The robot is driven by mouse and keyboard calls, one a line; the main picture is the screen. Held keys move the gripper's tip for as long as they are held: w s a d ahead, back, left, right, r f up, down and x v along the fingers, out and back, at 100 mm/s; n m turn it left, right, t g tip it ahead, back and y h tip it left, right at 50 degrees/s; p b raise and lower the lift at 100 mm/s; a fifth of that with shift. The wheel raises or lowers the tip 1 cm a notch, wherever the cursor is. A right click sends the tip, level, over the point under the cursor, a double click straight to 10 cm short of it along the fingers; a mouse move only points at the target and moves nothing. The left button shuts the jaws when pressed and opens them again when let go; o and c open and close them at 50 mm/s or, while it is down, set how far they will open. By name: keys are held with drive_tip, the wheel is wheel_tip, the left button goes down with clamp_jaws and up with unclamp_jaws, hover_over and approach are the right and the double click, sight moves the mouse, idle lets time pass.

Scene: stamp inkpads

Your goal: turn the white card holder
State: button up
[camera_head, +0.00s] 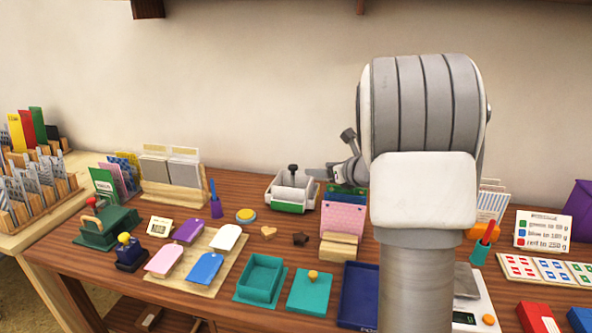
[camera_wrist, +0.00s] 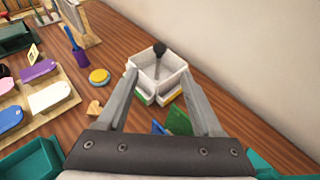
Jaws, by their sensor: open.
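The white card holder (camera_head: 277,192) stands on the wooden table near the back wall, left of my gripper. It is a low white box with compartments, a green strip on its front and a dark knob on a post in its middle. In the wrist view the holder (camera_wrist: 170,82) lies between my two fingers, with green and yellow strips on its near sides. My gripper (camera_head: 312,172) is open and empty, above and to the right of the holder. The wrist view shows its fingers spread (camera_wrist: 158,72). I cannot tell whether a finger touches the holder.
A pink dotted holder (camera_head: 343,218) with green cards stands under my wrist. A yellow and blue round pad (camera_head: 246,215) and a purple pen cup (camera_head: 216,207) are left of the holder. The wall is close behind. Bare table lies between the holder and the pad.

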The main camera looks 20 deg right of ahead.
sight(295, 167)
drive_tip(key=b+x, duration=0.1)
drive_tip(key=x, duration=1.2)
drive_tip(key=shift+w+a+f, duration=0.1)
drive_tip(key=shift+w+f, duration=0.1)
clamp_jaws()
idle(0.8)
